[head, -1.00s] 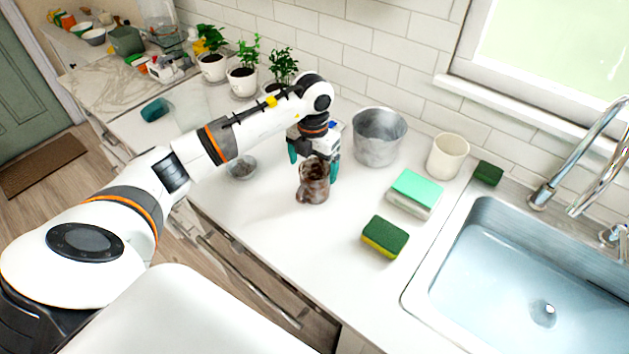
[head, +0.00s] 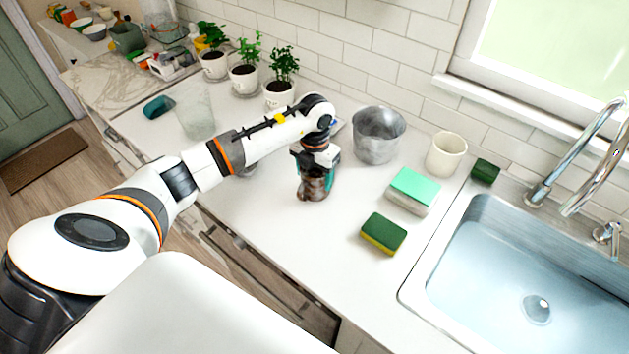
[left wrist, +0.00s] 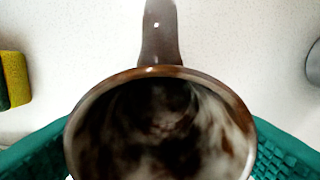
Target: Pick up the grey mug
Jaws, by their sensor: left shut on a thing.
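The mug (head: 313,187) is mottled brown and grey and stands upright on the white counter. In the left wrist view the mug (left wrist: 160,130) shows its open rim from above, with its handle pointing to the top of the picture. My left gripper (head: 318,174) is down over the mug from above, its teal fingers on opposite sides of it, shut on its body. In the head view the gripper hides the mug's upper part. My right gripper is not in view.
A grey metal pot (head: 378,136) and a cream cup (head: 445,155) stand right of the mug. Sponges (head: 384,233) lie nearer the sink (head: 480,270). A clear glass (head: 196,115) and potted plants (head: 279,95) stand behind my arm. The counter in front of the mug is clear.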

